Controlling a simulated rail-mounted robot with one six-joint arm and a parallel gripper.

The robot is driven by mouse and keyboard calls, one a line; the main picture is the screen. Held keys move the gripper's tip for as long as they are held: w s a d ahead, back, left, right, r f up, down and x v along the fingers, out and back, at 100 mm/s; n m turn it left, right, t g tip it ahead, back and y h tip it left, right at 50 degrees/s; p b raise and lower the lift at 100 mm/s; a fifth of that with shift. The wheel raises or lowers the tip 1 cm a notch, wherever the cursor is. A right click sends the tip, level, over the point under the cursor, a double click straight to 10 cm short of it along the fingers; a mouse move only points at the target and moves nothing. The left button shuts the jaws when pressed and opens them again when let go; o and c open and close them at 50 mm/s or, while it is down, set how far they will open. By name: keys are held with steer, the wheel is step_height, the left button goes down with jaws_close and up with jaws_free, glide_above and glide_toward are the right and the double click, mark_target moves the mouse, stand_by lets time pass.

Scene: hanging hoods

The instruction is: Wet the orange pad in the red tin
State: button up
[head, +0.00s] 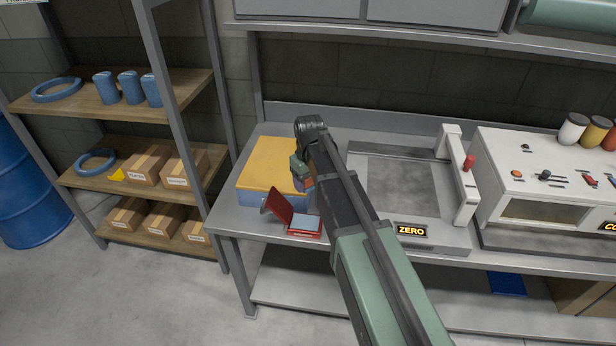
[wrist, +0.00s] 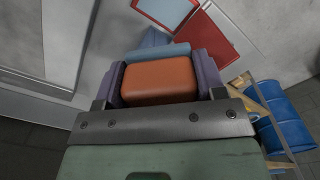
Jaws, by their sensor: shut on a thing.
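My gripper (wrist: 160,82) is shut on the orange pad (wrist: 158,77), which sits between its two purple fingers. In the head view my gripper (head: 303,176) is above the workbench, close to the right side of the yellow-topped box, and the pad is mostly hidden there. The red tin (head: 303,233) lies open at the bench's front edge, below my gripper in the picture, with its red lid (head: 281,205) raised and a pale blue surface inside. In the wrist view the tin's red parts (wrist: 212,36) show beyond the pad, apart from it.
A blue box with a yellow top (head: 270,160) stands left of my gripper. A grey plate with a ZERO sign (head: 411,231) and a white cabinet (head: 540,165) are on the right. A shelf rack (head: 120,180) with cartons and a blue barrel (head: 30,205) stand left.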

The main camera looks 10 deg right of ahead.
mark_target(309, 223)
step_height(309, 223, down, 15)
steer(key=b, duration=1.4)
steer(key=shift+f+b, duration=0.15)
steer(key=shift+b, duration=0.2)
steer(key=shift+f+b, duration=0.6)
steer(key=shift+b, duration=0.05)
stand_by(0.6)
step_height(309, 223, up, 10)
steer(key=p, duration=1)
stand_by(0.3)
